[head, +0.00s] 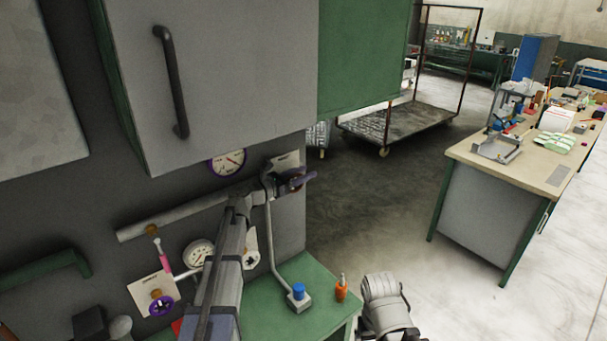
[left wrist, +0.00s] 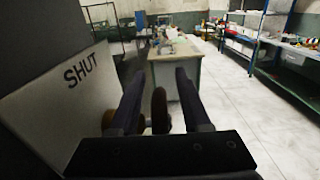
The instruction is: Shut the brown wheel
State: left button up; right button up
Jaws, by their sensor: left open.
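The brown wheel (left wrist: 160,110) shows nearly edge-on between the fingers of my left gripper (left wrist: 162,62) in the left wrist view. A second brown edge shows beside the left finger. A white plate marked SHUT (left wrist: 80,100) stands to the left of the wheel. In the head view my left gripper (head: 292,181) is open at the right end of the grey panel, in front of a pale plate. It hides most of the wheel there. I cannot tell whether the fingers touch the wheel. My right gripper is not in view.
A purple wheel (head: 161,303) on a white plate and two gauges (head: 228,162) are on the panel. A grey cabinet (head: 225,75) juts out above. Below is a green table (head: 285,320) with an orange bottle (head: 341,289). Open floor lies to the right, before a workbench (head: 480,200).

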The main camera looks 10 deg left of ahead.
pick_arm(q)
jog(key=shift+c, duration=0.4)
grip_shut()
jog(key=shift+r+p, duration=0.1)
jog(key=shift+p, duration=0.5)
jog(key=shift+w+d+f+g+y+p, duration=0.1)
jog(key=shift+f+g+y+p, duration=0.4)
jog(key=shift+g+y+p, duration=0.9)
jog(key=shift+w+d+f+g+y+p, duration=0.2)
jog(key=shift+f+g+p, duration=0.45)
jog(key=shift+p, duration=1.5)
jog(key=shift+a+f+g+y+p, duration=0.1)
jog(key=shift+f+g+y+p, duration=0.2)
jog(key=shift+g+y+p, duration=1.15)
jog(key=shift+f+h+p, duration=0.1)
jog(key=shift+h+p, duration=0.3)
jog(key=shift+h, duration=0.05)
